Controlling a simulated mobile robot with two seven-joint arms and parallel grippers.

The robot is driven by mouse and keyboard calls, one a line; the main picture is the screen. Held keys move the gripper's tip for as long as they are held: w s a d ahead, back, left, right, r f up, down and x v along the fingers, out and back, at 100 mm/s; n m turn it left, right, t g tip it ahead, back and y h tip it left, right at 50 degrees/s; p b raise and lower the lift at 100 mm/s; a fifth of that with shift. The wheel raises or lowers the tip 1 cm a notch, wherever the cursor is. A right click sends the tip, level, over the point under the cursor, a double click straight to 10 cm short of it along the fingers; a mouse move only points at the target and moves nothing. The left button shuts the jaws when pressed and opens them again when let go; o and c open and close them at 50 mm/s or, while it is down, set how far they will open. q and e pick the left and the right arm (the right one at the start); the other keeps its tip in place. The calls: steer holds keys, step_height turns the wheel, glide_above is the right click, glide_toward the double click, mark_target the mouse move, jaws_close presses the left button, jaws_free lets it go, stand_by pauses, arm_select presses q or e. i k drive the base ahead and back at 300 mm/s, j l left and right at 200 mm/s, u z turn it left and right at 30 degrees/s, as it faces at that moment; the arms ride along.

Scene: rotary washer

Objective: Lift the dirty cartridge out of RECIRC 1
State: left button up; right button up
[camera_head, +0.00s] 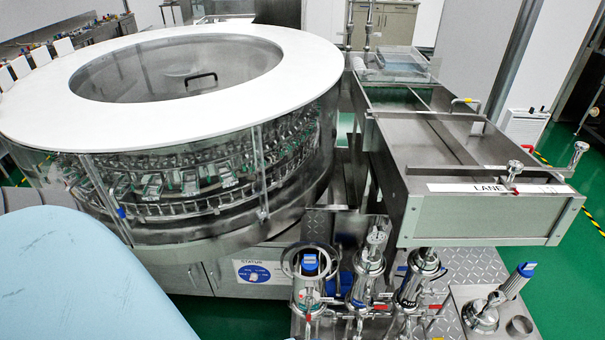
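Three steel filter housings stand in a row at the lower middle: a left housing (306,294), a middle housing (367,268) and a right housing (416,278). The labels are too small to read, so I cannot tell which one is RECIRC 1. The left housing has a blue top piece (310,263) with a steel ring around it. The other two have steel tops. I cannot make out a cartridge for certain; one inside a housing is hidden. Neither of my grippers is in view.
The round washer (190,240) with a white rim takes up the left. A steel lane box (485,217) marked LANE stands above and right of the housings. A steel fitting with a blue-ended handle (482,315) sits at lower right. Pipes and valves crowd the housings' bases.

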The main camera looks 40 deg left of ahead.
mark_target(309, 263)
steer(key=j, duration=1.25)
steer(key=k+j, duration=0.1)
steer(key=j, duration=1.15)
steer(key=i+u, duration=0.3)
steer(key=k, duration=0.1)
